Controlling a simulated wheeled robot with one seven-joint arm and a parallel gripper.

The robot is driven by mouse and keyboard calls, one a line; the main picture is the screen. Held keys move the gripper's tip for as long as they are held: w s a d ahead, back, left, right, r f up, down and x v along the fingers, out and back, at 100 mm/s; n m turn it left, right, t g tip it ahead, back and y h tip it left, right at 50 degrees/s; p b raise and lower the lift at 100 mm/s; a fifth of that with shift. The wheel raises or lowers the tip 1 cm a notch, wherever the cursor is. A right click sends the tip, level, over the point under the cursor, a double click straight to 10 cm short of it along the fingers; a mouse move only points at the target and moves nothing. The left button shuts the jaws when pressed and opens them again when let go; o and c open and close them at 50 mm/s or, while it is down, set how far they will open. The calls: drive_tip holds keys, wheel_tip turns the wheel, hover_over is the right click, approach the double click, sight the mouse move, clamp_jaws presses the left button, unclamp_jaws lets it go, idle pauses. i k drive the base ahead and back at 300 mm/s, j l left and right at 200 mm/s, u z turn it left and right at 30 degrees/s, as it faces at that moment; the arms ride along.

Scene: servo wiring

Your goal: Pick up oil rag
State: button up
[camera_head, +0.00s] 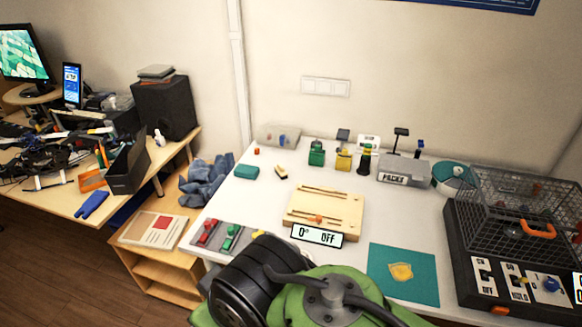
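No thing in view can be named the oil rag with certainty. Green and black parts of my own arm fill the bottom middle and hide the table's front edge there. My gripper's fingers do not show.
A wooden board (325,206) with a "0° OFF" display sits mid-table. A wire cage (521,205) on a black switch panel stands at right. A cluttered desk (65,201) stands at left. Bare white table lies around the board.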

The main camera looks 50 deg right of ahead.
sight(244, 171)
drive_tip(key=z, duration=2.55)
drive_tip(key=u, duration=1.3)
drive_tip(key=i+j, duration=0.2)
drive_tip(key=i, duration=0.3)
drive_tip(key=i+j+u, duration=0.1)
drive_tip(key=i+j, duration=0.15)
drive_tip(key=i, duration=0.2)
